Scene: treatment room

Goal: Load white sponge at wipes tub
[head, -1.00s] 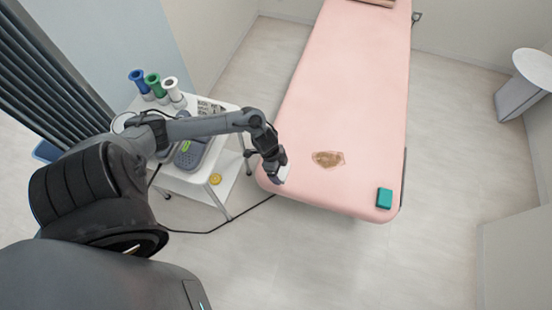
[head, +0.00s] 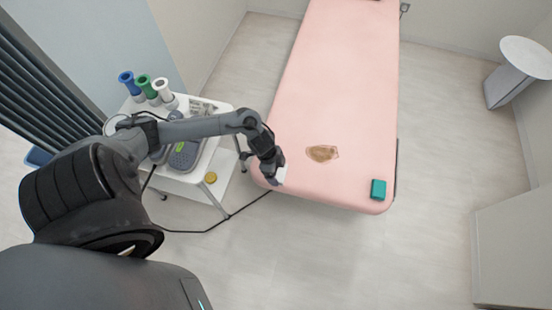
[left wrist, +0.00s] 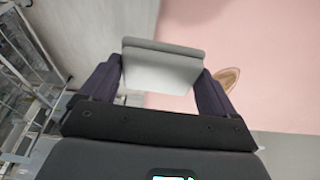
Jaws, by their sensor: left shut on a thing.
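My left gripper (head: 272,170) is shut on the white sponge (head: 280,176), over the near left corner of the pink bed. In the left wrist view the sponge (left wrist: 162,70) is a pale block with a grey top layer, between the two dark fingers of the gripper (left wrist: 158,78). A blue tub (head: 127,82), a green tub (head: 146,85) and a white tub (head: 163,88) stand in a row on the trolley at the left. I cannot tell which is the wipes tub. My right gripper is not in view.
A black cable (head: 235,210) crosses the floor.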

